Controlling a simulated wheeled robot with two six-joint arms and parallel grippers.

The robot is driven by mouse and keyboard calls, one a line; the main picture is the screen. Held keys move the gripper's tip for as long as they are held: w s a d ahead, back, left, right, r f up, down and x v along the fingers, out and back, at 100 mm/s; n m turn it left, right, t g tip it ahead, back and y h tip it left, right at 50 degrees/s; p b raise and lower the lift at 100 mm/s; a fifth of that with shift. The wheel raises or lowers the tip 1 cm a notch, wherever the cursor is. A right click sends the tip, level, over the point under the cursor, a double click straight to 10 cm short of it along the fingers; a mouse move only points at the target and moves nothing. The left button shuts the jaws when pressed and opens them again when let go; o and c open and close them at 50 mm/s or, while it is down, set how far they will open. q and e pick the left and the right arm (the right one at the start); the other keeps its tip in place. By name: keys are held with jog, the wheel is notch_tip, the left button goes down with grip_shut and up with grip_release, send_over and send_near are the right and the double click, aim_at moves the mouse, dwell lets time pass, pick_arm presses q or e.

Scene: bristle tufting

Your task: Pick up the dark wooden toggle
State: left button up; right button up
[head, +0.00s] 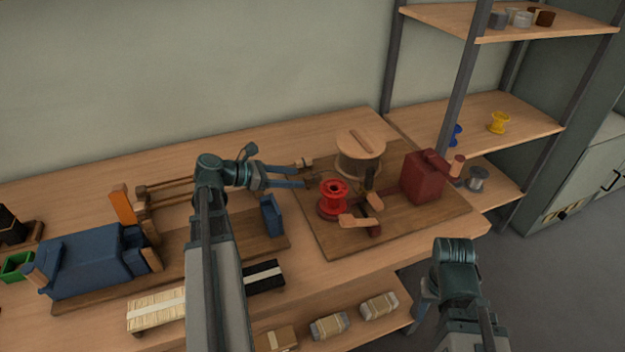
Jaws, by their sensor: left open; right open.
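My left gripper (303,177) is open, its two blue-grey fingers pointing right above the back of the bench. A small dark brown piece (313,182), which looks like the dark wooden toggle, is at the lower fingertip. I cannot tell whether they touch. A lighter wooden piece (305,162) is just beyond the upper finger. Two cords (172,187) run from the left toward these pieces, partly hidden by my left arm. My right gripper (424,297) is low at the bench's front right, far from the toggle, its fingers partly hidden; it is open.
A red spool (334,197), a round wooden drum (360,154) and a dark red box with a crank (424,178) stand on a board (330,246) to the right. A blue machine (92,262) stands left. Bristle bundles (157,309) lie in front. Shelving (500,125) stands right.

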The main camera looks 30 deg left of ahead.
aim_at(308, 176)
pick_arm(q)
jog(key=b+x, duration=0.1)
jog(key=x, duration=0.3)
jog(key=shift+w, duration=0.35)
grip_shut()
